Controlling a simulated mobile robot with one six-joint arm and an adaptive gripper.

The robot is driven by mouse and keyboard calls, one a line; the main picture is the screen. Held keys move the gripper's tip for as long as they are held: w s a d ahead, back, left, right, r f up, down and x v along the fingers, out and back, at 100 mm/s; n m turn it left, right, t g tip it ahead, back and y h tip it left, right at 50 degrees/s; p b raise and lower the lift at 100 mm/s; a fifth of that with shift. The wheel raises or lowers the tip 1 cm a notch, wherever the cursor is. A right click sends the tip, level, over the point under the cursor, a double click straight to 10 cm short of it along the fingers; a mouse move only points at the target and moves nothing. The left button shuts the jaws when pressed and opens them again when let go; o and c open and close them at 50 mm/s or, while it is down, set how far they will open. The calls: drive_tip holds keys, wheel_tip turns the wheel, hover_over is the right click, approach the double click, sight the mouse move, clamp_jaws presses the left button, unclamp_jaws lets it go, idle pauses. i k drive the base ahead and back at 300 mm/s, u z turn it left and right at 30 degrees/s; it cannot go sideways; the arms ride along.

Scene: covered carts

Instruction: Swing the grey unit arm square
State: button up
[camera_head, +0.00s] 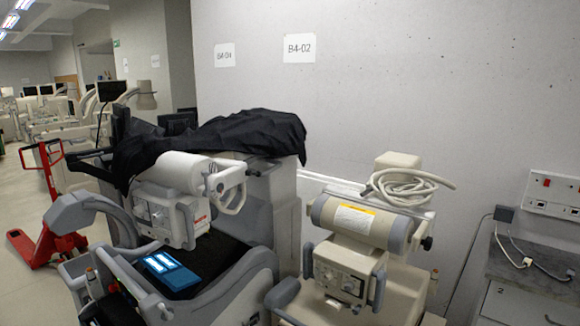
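Two wheeled units stand side by side against the wall. The left unit (285,205) has a grey body, partly draped with a black cover (250,130). Its arm end carries a white cylinder (172,165) with a boxy control head (165,213) below and a looped handle (232,195) at right. The right unit's head (340,280) is beige-grey, under a horizontal cylinder (355,222) with a yellow-edged label. The left arm's joint and angle are largely hidden by cover and head. My gripper is not in view.
A blue-and-white flat item (170,268) lies on the left unit's dark top. A coiled pale hose (405,185) rests on the right unit. A red pallet jack (45,225) stands at left, with open floor before it. A grey counter (540,270) with cables is at right.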

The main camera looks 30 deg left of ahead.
sight(254, 135)
drive_tip(key=u, duration=0.3)
drive_tip(key=i, duration=0.9)
drive_tip(key=u, duration=0.65)
